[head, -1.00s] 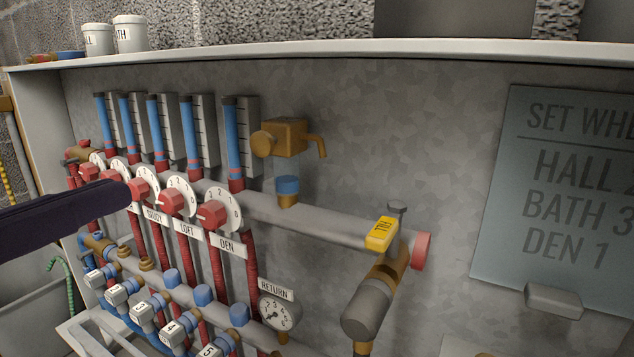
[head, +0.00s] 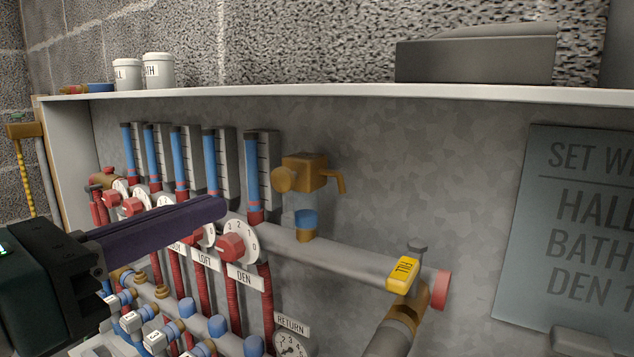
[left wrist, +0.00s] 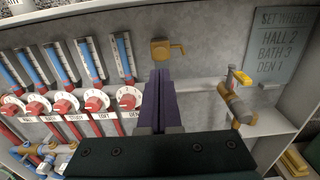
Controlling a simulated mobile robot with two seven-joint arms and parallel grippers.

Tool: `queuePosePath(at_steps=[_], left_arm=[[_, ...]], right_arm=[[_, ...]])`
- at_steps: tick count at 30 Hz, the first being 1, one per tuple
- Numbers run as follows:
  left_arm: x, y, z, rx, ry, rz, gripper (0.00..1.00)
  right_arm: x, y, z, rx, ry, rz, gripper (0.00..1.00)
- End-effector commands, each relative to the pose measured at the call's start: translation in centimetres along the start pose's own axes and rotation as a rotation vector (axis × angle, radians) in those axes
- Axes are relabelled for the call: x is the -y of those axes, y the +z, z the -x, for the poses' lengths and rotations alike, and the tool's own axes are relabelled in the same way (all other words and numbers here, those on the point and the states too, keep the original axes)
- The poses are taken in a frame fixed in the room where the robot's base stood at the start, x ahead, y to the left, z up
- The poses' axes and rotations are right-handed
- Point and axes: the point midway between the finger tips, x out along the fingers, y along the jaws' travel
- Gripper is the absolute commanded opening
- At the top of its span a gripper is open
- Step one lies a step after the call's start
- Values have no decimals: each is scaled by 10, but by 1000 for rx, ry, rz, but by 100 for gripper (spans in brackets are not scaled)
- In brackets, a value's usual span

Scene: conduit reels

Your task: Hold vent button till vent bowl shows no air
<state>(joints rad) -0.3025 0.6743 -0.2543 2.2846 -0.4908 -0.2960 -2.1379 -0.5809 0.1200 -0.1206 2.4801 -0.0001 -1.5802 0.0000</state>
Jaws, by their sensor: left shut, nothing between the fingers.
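The brass vent (head: 305,170) sits on the grey upper pipe, with a round button (head: 284,179) on its left side and a spout on its right. Under it hangs the vent bowl (head: 305,221), blue in its lower part with a clear gap above the blue. My left gripper (head: 222,207) is shut and empty, its long purple fingers pointing right, tips left of and below the button and apart from it. In the left wrist view the fingers (left wrist: 161,78) reach up towards the vent (left wrist: 163,50), hiding what lies below it. My right gripper is not in view.
The DEN wheel (head: 232,245) and blue-and-red gauge tubes (head: 254,180) stand close to my fingers. A yellow FILL lever (head: 402,274) is on the pipe at right. A sign (head: 570,230) hangs further right. The back panel between vent and sign is clear.

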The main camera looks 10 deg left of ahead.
Motion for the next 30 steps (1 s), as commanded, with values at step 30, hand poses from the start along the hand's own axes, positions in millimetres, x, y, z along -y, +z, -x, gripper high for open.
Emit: queuePosePath(at_steps=[30], left_arm=[[0, 1, -80, 0, -1, 0, 0]], right_arm=[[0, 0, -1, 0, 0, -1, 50]])
